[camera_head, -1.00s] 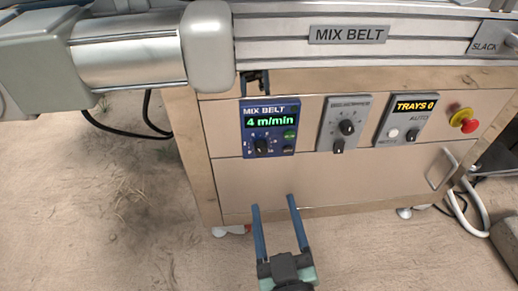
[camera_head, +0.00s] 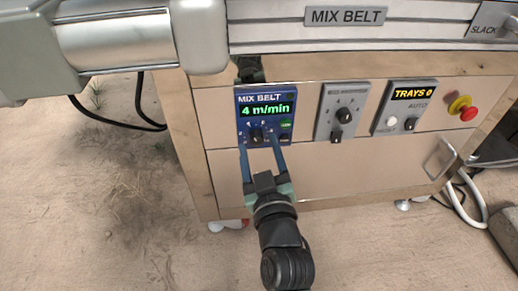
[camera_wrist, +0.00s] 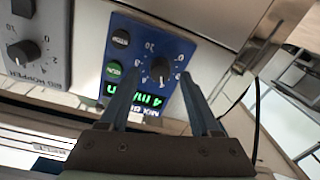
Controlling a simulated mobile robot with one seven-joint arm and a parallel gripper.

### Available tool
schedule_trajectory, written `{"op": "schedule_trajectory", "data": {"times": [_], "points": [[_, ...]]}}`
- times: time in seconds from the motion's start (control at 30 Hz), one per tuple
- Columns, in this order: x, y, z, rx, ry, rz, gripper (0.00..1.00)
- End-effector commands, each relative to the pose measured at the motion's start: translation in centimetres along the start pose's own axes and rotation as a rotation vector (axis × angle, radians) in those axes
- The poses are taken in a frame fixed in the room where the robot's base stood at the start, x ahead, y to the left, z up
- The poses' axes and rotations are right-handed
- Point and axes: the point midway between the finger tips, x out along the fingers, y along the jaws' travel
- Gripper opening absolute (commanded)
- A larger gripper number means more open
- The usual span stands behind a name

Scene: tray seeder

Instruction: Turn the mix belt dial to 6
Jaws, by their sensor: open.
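The blue mix belt panel (camera_head: 266,113) is on the front of the cabinet, with a green display (camera_head: 266,110) reading "4 m/min". Its black dial (camera_head: 256,134) sits low on the panel, with numbers around it. My gripper (camera_head: 262,146) is open, its two blue fingers reaching up to the panel's lower part. In the wrist view the panel appears upside down, and the dial (camera_wrist: 160,69) shows just beyond and between the fingertips (camera_wrist: 162,80). The fingers look apart from the dial; whether they touch the panel I cannot tell.
The metal belt frame (camera_head: 420,39) overhangs above. The ground in front is open.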

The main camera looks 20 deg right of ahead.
Motion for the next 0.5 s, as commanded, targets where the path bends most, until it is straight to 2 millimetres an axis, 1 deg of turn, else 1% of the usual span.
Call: {"op": "schedule_trajectory", "data": {"times": [0.13,0.4,0.47,0.5], "points": [[0.65,0.01,0.02,-0.001,-0.001,0.0,0.64],[0.72,0.0,0.0,0.0,-0.001,0.0,0.64],[0.71,0.0,0.0,0.0,-0.001,0.0,0.55],[0.71,0.0,0.0,0.0,-0.001,0.0,0.48]]}}
